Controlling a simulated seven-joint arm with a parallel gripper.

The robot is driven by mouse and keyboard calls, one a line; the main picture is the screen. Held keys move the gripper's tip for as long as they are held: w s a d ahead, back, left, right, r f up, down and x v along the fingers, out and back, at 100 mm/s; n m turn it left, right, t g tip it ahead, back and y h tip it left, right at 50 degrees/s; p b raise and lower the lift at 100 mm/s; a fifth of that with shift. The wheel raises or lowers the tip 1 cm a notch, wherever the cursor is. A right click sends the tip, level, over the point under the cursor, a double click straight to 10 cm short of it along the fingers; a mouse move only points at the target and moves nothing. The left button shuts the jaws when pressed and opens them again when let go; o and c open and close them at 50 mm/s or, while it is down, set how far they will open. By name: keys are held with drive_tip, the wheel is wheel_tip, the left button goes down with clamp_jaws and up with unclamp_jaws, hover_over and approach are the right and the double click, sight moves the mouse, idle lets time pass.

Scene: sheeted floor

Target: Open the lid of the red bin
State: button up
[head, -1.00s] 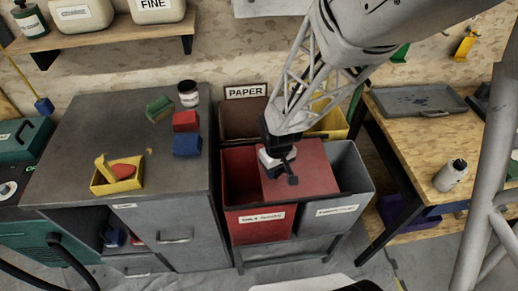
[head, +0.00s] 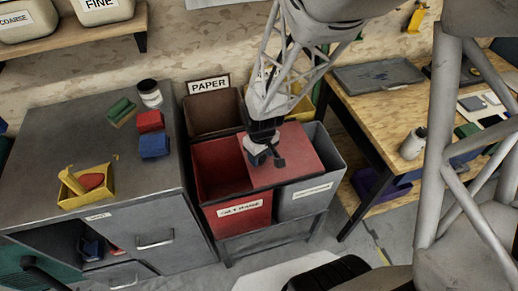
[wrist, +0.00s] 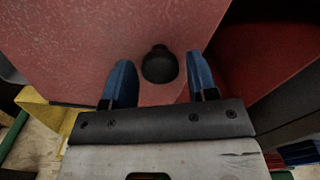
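The red bin (head: 238,216) stands in a row of bins with its left part open, showing the red inside. Its flat red lid (head: 298,149) lies to the right, over the right part of the bin and partly over the grey bin. My gripper (head: 257,157) is at the left part of the lid. In the wrist view, the lid (wrist: 75,40) carries a round black knob (wrist: 160,65). My blue fingers (wrist: 162,82) are apart on either side of the knob, with a gap visible on both sides.
The grey bin (head: 304,205) adjoins on the right, the brown paper bin (head: 208,120) behind. A grey cabinet (head: 160,205) with blocks and a yellow tray (head: 78,199) stands left. A wooden workbench (head: 375,115) stands right.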

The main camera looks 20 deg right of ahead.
drive_tip(key=shift+o, duration=0.6)
drive_tip(key=shift+r, duration=0.1)
drive_tip(key=shift+r, duration=3.8)
drive_tip(key=shift+s+r, duration=0.1)
drive_tip(key=shift+r, duration=0.2)
drive_tip(key=s+d+r+m+t, duration=0.1)
drive_tip(key=s+r+m, duration=0.1)
drive_tip(key=s+r, duration=0.5)
drive_tip(key=s+d+r+m+t, duration=0.1)
drive_tip(key=s+r+m, duration=0.1)
drive_tip(key=s+r, duration=0.5)
wheel_tip(320, 180, up, 6)
drive_tip(key=shift+s+r+m+t, duration=0.2)
drive_tip(key=shift+m+t, duration=0.1)
drive_tip(key=shift+m, duration=0.1)
